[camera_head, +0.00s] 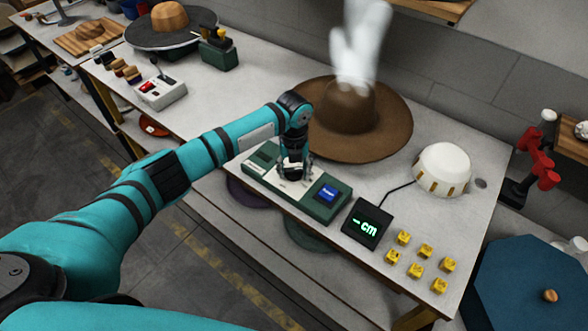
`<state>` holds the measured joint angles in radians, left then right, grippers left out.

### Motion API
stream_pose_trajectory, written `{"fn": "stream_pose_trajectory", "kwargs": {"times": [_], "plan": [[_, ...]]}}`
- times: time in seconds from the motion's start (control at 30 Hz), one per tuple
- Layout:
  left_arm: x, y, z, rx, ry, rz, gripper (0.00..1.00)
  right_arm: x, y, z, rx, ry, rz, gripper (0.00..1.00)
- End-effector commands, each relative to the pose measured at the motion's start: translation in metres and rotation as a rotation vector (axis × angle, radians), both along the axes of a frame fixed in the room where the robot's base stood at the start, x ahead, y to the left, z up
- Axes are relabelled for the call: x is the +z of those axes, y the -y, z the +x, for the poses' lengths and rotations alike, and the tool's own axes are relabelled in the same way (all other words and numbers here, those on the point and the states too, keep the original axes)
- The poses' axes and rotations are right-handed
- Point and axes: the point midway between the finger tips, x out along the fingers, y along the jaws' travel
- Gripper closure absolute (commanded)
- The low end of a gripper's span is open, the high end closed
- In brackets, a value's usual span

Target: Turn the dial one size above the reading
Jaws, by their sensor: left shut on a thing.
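A green control box (327,212) with a pale top panel and a blue button (328,193) sits on the near part of the table. My left gripper (291,175) reaches down onto the middle of this box and is shut. It covers what it grips there, which sits where a dial would be; the dial and its markings are hidden. A black display (367,223) to the right of the box shows "- cm" in green, with no number. A cable links it to a white domed block (443,169) with tan slats. My right gripper is not in view.
A brown hat (382,129) lies behind the box, under white steam (361,40). Several yellow tags (419,271) lie at the front right corner. A white box with a red panel (160,91) and a black-brimmed hat form (140,40) stand at the left.

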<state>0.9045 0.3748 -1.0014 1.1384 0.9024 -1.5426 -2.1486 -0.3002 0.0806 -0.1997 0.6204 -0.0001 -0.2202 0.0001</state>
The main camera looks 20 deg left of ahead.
Motion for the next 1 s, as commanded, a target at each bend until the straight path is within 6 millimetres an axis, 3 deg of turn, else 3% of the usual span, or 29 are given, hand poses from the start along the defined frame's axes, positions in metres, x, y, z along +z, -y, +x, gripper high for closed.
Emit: {"fn": "stream_pose_trajectory", "kwargs": {"times": [0.27, 0.3, 0.47, 0.77, 1.0], "plan": [[0.003, 0.000, 0.002, 0.002, 0.007, 0.000, 0.82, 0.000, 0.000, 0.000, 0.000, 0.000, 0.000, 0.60], [0.003, 0.000, 0.002, 0.002, 0.007, 0.000, 0.44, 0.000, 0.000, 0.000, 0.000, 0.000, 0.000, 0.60], [0.002, 0.000, 0.001, 0.002, 0.004, 0.000, 0.25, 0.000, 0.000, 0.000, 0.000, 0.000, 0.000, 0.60], [0.003, 0.000, 0.001, 0.001, 0.003, -0.001, 0.25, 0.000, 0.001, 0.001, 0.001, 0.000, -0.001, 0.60], [0.039, 0.000, 0.002, 0.001, 0.007, -0.002, 0.25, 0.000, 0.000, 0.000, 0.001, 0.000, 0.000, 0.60]]}}
